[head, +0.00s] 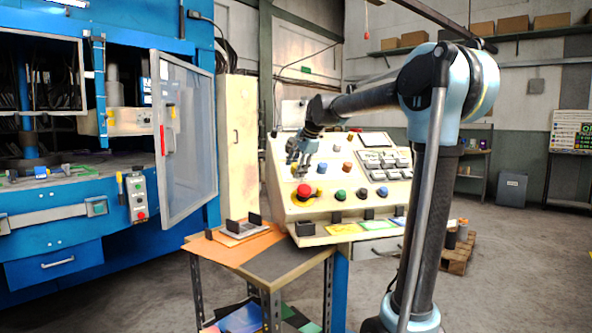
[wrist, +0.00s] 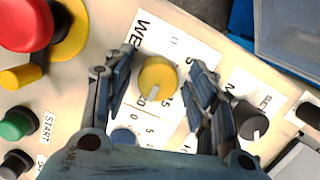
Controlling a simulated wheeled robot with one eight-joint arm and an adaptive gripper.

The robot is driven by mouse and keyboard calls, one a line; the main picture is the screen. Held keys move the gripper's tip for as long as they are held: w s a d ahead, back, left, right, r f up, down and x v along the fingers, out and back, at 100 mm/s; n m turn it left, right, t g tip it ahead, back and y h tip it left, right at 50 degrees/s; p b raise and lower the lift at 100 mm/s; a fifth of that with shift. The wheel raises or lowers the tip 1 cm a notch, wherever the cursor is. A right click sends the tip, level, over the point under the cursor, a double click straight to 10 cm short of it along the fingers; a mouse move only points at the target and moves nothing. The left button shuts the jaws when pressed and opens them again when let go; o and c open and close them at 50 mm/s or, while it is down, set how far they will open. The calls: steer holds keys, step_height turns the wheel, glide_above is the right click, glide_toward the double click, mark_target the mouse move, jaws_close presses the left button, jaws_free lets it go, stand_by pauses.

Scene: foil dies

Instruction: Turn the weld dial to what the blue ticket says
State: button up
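The weld dial is a yellow knob (wrist: 157,76) on a white plate lettered "WE", the rest hidden, with numbers around it. My gripper (wrist: 160,92) is open, with one finger on each side of the yellow knob and a visible gap to each. In the head view my gripper (head: 303,152) hangs over the upper left of the sloped console (head: 290,213). A blue ticket (head: 401,221) stands at the console's front edge, right of a green one and a yellow one; its writing is too small to read. The knob's exact setting is unclear.
A red mushroom button (wrist: 27,22) on a yellow base, a green START button (wrist: 17,122), a blue knob (wrist: 122,137) and a dark knob (wrist: 251,122) are near the dial. A blue press with an open guard door (head: 187,140) stands at left.

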steer(key=v, duration=1.1)
steer(key=shift+s+d+r, duration=0.15)
steer(key=shift+d+r, duration=0.1)
steer(key=shift+r, duration=0.05)
